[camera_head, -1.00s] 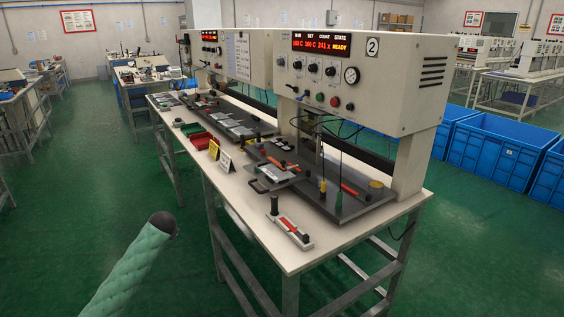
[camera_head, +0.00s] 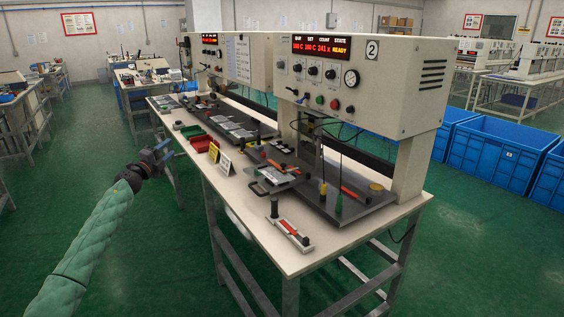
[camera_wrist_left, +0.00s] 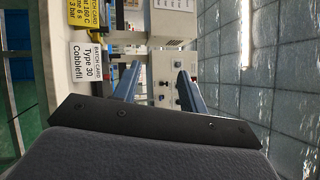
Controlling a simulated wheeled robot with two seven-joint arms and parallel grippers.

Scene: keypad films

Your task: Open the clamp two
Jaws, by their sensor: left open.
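The machine marked "2" (camera_head: 420,75) stands on the near bench, its display reading READY. On its dark base plate (camera_head: 318,203) lie a red-orange bar at the right (camera_head: 355,194) and a small red-handled part (camera_head: 274,164) at the left by a grey tray (camera_head: 272,180). No clamp carries a readable number, so I cannot tell which is clamp two. My left gripper (camera_head: 164,150) is open and empty, in the air left of the bench, apart from the machine. Its two blue-grey fingers stand spread in the left wrist view (camera_wrist_left: 158,75). My right gripper is out of view.
A red-barred tool (camera_head: 291,233) with a black knob lies at the bench's near end. Yellow and white batch cards (camera_head: 224,161) stand on the front edge. Blue crates (camera_head: 500,150) stand right.

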